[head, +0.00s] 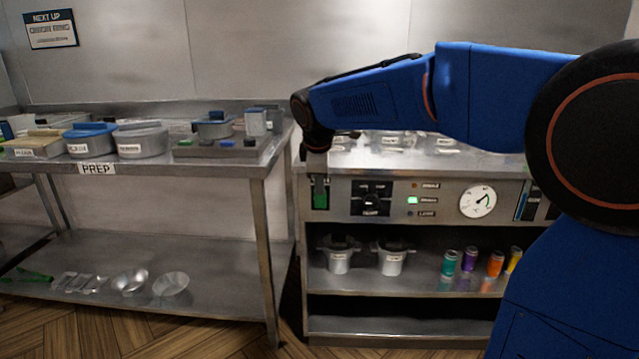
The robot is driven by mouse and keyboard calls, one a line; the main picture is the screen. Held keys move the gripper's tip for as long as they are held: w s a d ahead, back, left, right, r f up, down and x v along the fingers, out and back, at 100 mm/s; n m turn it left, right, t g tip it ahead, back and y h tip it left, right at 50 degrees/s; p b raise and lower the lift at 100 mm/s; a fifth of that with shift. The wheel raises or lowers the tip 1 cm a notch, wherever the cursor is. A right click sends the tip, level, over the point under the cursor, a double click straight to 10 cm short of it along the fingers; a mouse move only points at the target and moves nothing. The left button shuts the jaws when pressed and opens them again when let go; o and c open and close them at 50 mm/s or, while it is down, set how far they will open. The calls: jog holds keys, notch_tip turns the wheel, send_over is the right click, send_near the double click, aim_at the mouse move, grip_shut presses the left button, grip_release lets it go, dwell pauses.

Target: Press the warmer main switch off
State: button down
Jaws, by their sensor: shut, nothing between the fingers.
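The warmer (450,190) is a steel unit at the right, with a control panel along its front. At the panel's left end is a dark switch with a green face (321,201), which looks like the main switch. My gripper (318,172) is shut and empty, pointing down at the panel's left end, just above the green face. It covers the upper part of the switch. I cannot tell whether the fingertips touch it.
A black knob (371,200), a lit green indicator (413,200) and a round gauge (478,202) sit further right on the panel. The prep table (262,168) stands at the left. Pots (391,261) and coloured jars (469,260) stand on the shelf below.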

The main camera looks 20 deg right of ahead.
aim_at(322, 199)
jog(key=w+d+f, duration=0.2)
jog(key=w+f, duration=0.4)
jog(key=shift+w, duration=0.3)
jog(key=shift+d, duration=0.1)
jog(key=shift+w+d+r+g, duration=0.2)
jog(key=shift+w+g, duration=0.3)
jog(key=shift+s, duration=0.1)
jog(key=shift+r, duration=0.1)
jog(key=shift+r, duration=0.7)
